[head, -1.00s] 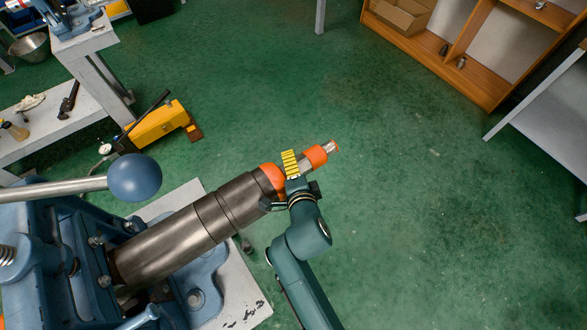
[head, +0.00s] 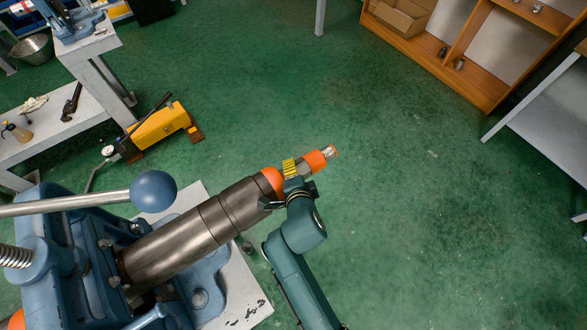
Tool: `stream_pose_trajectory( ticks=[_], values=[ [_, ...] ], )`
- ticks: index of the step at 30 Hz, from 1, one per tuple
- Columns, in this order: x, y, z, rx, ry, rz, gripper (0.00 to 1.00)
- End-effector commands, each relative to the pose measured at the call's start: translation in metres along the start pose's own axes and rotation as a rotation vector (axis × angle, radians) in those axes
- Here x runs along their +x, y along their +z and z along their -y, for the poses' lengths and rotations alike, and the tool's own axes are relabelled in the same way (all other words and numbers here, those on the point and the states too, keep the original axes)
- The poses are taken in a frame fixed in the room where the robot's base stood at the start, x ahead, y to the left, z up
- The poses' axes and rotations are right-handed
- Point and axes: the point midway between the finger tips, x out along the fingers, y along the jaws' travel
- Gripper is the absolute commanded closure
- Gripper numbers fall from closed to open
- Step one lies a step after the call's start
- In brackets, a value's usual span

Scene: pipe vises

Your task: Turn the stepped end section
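A thick steel pipe (head: 190,238) slants up to the right from the blue vise (head: 60,245). Its stepped end section has a wide orange band (head: 272,180), a narrower grey part (head: 305,171), a second orange band (head: 317,161) and a small metal tip (head: 330,152). My gripper (head: 290,184) is at the end section, between the two orange bands, reaching in from below. A yellow ribbed piece (head: 289,167) shows there; I cannot tell whether it belongs to the gripper. The finger contact is hidden, so open or shut is unclear.
A vise handle with a blue ball (head: 153,191) stands above the pipe's left part. A yellow tool with a gauge (head: 157,127) lies on the floor. A wooden shelf (head: 470,45) and grey table (head: 545,115) stand at right. The green floor beyond the tip is clear.

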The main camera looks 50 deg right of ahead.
Motion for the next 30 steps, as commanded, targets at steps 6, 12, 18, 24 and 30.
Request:
stream_pose_trajectory(
  ticks=[6,12,18,24,30],
  values=[
    [-0.0045,-0.0019,0.0073,-0.071,0.171,0.000,0.82],
    [-0.0032,-0.0014,0.0057,-0.143,0.347,0.001,0.82],
    [-0.0013,-0.0006,0.0035,-0.214,0.517,0.000,0.82],
    [0.0003,0.0001,0.0006,-0.276,0.666,0.000,0.82],
    [0.0006,0.0002,-0.0009,-0.321,0.775,0.000,0.82]
  ],
)
